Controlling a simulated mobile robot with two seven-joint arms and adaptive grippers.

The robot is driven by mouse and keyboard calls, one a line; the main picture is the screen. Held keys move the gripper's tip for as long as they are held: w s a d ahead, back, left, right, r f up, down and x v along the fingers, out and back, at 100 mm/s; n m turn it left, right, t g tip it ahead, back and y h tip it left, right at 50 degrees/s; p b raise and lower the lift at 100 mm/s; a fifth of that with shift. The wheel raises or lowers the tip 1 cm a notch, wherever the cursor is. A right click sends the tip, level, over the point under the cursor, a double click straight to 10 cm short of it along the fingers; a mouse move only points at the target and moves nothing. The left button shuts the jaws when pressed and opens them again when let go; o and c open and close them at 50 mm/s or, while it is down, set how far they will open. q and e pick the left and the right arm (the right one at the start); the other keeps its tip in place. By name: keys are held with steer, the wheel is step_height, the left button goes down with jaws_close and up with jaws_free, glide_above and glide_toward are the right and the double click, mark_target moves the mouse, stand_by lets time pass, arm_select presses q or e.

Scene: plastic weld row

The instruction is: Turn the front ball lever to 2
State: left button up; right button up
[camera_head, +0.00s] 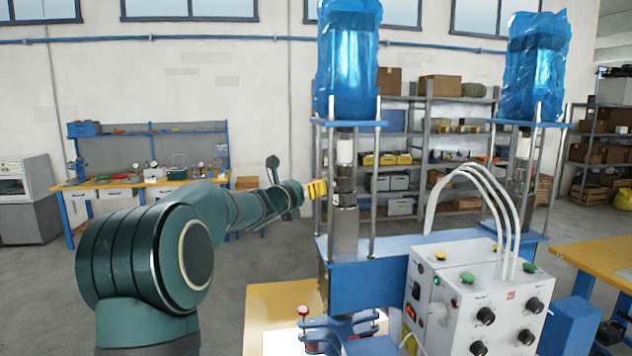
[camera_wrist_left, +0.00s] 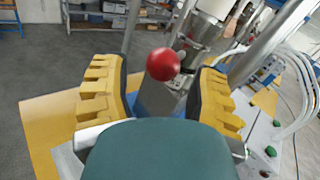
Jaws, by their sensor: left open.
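My left gripper (camera_head: 316,189) is in front of the left upright of the near welding station in the head view. In the left wrist view its two yellow fingers (camera_wrist_left: 160,98) are spread apart, with nothing gripped. A red ball (camera_wrist_left: 163,64) shows between and a little beyond the fingers in that view, not visibly touched by them. Its lever arm and any number marks cannot be made out. In the head view a small red ball knob (camera_head: 303,310) stands on the lower blue clamp; I cannot tell whether it is the same ball. My right gripper is not in view.
A white control box (camera_head: 475,300) with black knobs and white hoses stands right of the station. Blue-wrapped cylinders (camera_head: 348,60) top the uprights. A yellow table (camera_head: 268,310) lies below the gripper. Open floor lies behind my left arm.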

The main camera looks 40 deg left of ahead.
arm_select(q)
steer(key=w+p, duration=0.1)
steer(key=w, duration=0.3)
steer(key=shift+s+a, duration=0.1)
steer(key=shift+s, duration=0.05)
steer(key=shift+o, duration=0.2)
jaws_close()
